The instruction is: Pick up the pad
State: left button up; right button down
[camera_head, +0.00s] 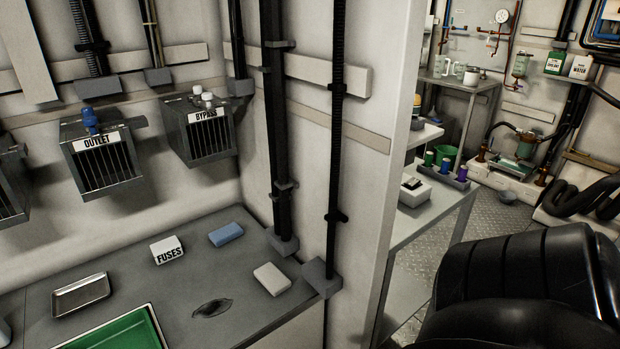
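Two small pad-like blocks lie flat on the grey counter (190,290). One is a blue pad (226,234) near the back wall. The other is a whitish pad (272,279), nearer the counter's right edge. I cannot tell which of them the task means by the pad. Nothing is touching either one. Neither of my grippers shows in the head view.
A white FUSES block (167,250), a metal tray (81,295), a green-lined tray (118,332) and a dark oval (212,308) share the counter. The OUTLET (103,163) and BYPASS (205,134) boxes hang above. Black pipes (278,130) and a wall edge stand right.

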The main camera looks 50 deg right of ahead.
aim_at(269, 275)
jog(key=k, duration=0.2)
jog(key=z, duration=1.4)
